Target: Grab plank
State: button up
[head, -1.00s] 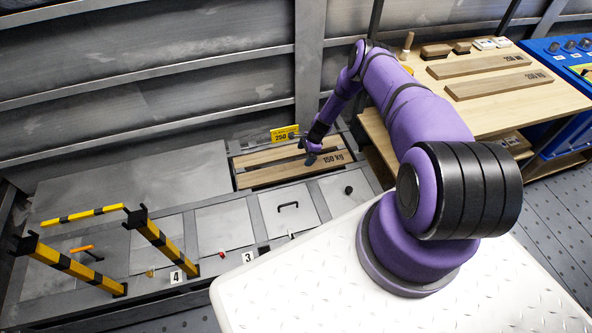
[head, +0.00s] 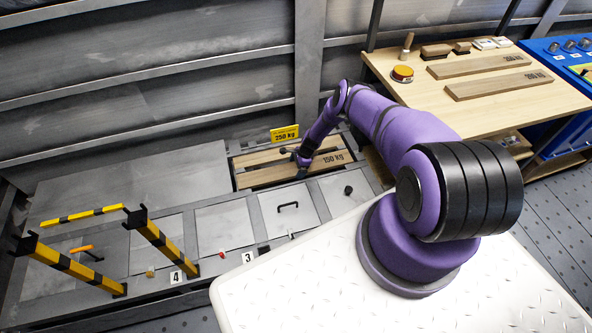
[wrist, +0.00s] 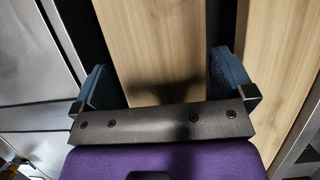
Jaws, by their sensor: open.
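Two pale wooden planks lie side by side in a recess of the metal floor, a rear plank (head: 262,158) and a front plank (head: 262,177) marked "150 kg". My gripper (head: 293,164) is over these planks, pointing down. In the wrist view, my gripper (wrist: 160,62) is open, its blue-grey fingers on either side of one plank (wrist: 150,35). The other plank (wrist: 282,60) lies to the right of the right finger, beyond a dark gap. I cannot tell whether the fingertips reach below the plank's top or touch it.
A yellow "250 kg" sign (head: 285,133) stands behind the recess. Metal hatches with a handle (head: 288,205) lie in front. Yellow-black posts (head: 160,240) stand left. A wooden table (head: 480,100) at right holds two more planks and an amber button (head: 402,73).

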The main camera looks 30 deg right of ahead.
jog(key=c, duration=0.8)
jog(key=shift+c, duration=1)
jog(key=shift+w+r, duration=0.1)
jog(key=shift+r, duration=0.05)
